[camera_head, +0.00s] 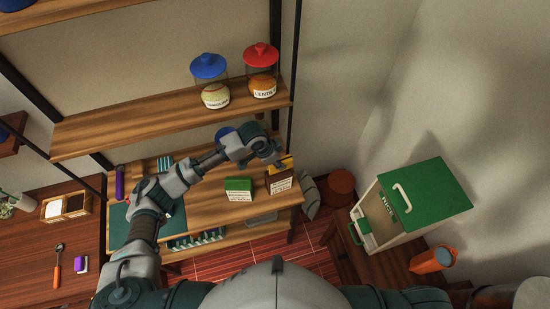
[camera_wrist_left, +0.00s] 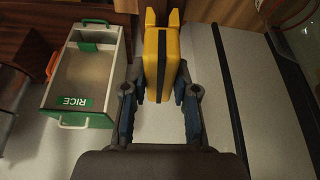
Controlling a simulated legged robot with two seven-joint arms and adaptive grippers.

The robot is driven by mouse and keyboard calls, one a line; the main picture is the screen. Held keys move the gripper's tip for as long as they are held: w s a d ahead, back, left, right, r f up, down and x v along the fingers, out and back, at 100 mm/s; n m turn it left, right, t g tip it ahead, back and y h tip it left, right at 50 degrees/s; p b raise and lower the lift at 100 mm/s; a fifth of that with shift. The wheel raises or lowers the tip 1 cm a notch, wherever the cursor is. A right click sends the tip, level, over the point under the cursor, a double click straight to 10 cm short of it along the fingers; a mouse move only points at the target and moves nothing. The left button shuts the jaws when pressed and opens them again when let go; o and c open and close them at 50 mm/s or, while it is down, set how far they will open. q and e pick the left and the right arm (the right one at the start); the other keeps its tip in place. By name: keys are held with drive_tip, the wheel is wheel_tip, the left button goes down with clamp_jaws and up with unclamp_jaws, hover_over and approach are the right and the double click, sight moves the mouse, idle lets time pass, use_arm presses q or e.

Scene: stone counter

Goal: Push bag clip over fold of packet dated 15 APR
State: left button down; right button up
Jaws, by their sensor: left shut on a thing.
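My left gripper (camera_head: 276,161) is shut on a yellow bag clip with a dark stripe. A brown packet with a white label (camera_head: 280,184) stands on the shelf just below the gripper. A green packet with a white label (camera_head: 238,189) stands to its left. The label print is too small to read a date. I cannot tell whether the clip touches the brown packet. My right gripper is not in view.
Both packets stand near the right end of a wooden shelf (camera_head: 205,208). Jars with blue (camera_head: 208,68) and red (camera_head: 261,56) lids stand on the shelf above. A green-lidded rice bin (camera_head: 405,210) stands at the right, beyond a gap.

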use_arm(q)
drive_tip(key=shift+d+f, duration=0.35)
drive_tip(key=shift+f, duration=0.55)
drive_tip(key=shift+a+f, duration=0.15)
drive_tip(key=shift+a, duration=0.05)
drive_tip(key=shift+a+f, duration=0.3)
drive_tip(key=shift+a, duration=0.15)
drive_tip(key=shift+a+f, duration=0.1)
drive_tip(key=shift+a, duration=0.1)
drive_tip(key=shift+d, duration=0.1)
drive_tip(key=c, duration=1.3)
unclamp_jaws()
drive_tip(key=shift+d, duration=0.2)
drive_tip(key=o, duration=0.4)
drive_tip(key=shift+d, duration=0.15)
drive_tip(key=shift+o, duration=0.4)
drive_tip(key=shift+d, duration=0.2)
drive_tip(key=shift+a, duration=0.15)
drive_tip(key=shift+a+r, duration=0.2)
drive_tip(key=shift+r, duration=0.2)
drive_tip(key=v, duration=0.9)
drive_tip(key=shift+r, duration=0.35)
drive_tip(key=shift+s+d+r, duration=0.15)
drive_tip(key=shift+s+r, duration=0.05)
drive_tip(key=shift+r, duration=0.4)
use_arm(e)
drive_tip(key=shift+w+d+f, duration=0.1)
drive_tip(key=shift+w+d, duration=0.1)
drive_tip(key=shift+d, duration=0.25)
